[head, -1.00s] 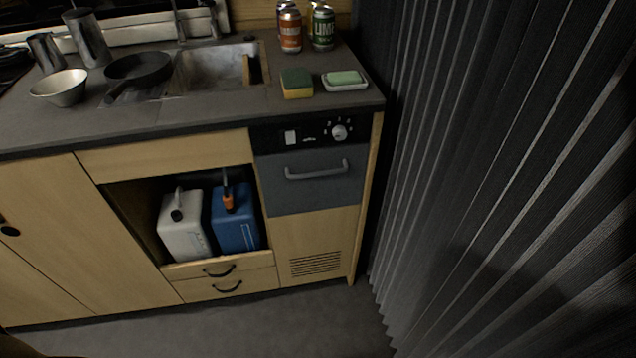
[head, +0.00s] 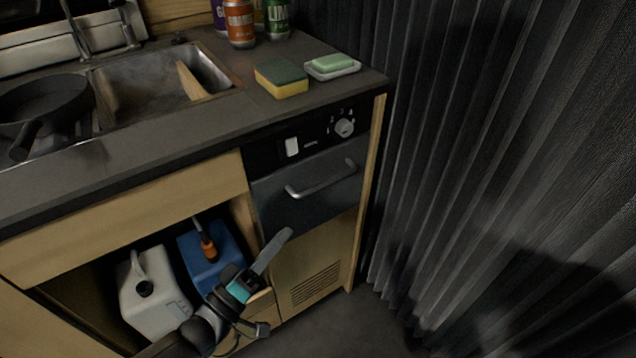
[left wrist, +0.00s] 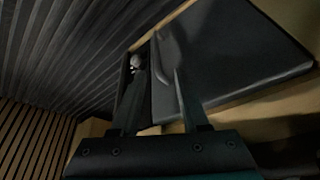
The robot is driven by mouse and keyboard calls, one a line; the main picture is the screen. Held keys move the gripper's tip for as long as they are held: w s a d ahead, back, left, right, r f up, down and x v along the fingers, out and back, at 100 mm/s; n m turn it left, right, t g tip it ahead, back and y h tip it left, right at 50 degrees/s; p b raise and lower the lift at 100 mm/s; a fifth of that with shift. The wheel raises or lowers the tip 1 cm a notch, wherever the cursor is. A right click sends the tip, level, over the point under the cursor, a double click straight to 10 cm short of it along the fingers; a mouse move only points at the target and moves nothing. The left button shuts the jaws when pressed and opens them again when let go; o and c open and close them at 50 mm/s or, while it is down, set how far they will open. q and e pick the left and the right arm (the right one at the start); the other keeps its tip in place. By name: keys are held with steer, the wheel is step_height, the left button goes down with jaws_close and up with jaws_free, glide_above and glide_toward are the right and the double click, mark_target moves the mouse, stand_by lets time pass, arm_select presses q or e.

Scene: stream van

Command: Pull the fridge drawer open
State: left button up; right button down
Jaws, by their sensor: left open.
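The fridge drawer (head: 310,205) has a dark grey front with a silver bar handle (head: 322,181), under a black control panel at the counter's right end. It looks closed. My left gripper (head: 273,250) is in front of the cabinet, below and left of the handle and apart from it. It is open, with nothing between its fingers. In the left wrist view, its two fingers (left wrist: 160,98) point toward the drawer front (left wrist: 235,50), with the handle (left wrist: 170,50) beyond them. My right gripper is not in view.
A sponge (head: 281,81), a soap dish (head: 333,70) and several cans stand on the counter (head: 190,131) above. A white canister (head: 152,300) and a blue canister (head: 212,262) sit in the open compartment at left. A dark curtain (head: 450,150) hangs close on the right.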

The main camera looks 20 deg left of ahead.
mark_target(326, 181)
arm_select(q)
steer(key=b+x, duration=0.1)
steer(key=x, duration=0.3)
steer(key=b+x, duration=0.1)
steer(key=x, duration=0.4)
steer(key=b+x, duration=0.1)
steer(key=x, duration=0.4)
steer(key=shift+s+d+r+b, duration=0.1)
steer(key=shift+r+b, duration=0.3)
steer(key=shift+w+d+r, duration=0.2)
steer(key=shift+w, duration=0.45)
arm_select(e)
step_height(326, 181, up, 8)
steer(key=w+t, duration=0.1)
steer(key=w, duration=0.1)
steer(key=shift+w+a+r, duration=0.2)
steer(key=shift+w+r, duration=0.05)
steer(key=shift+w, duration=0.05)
arm_select(q)
jaws_close()
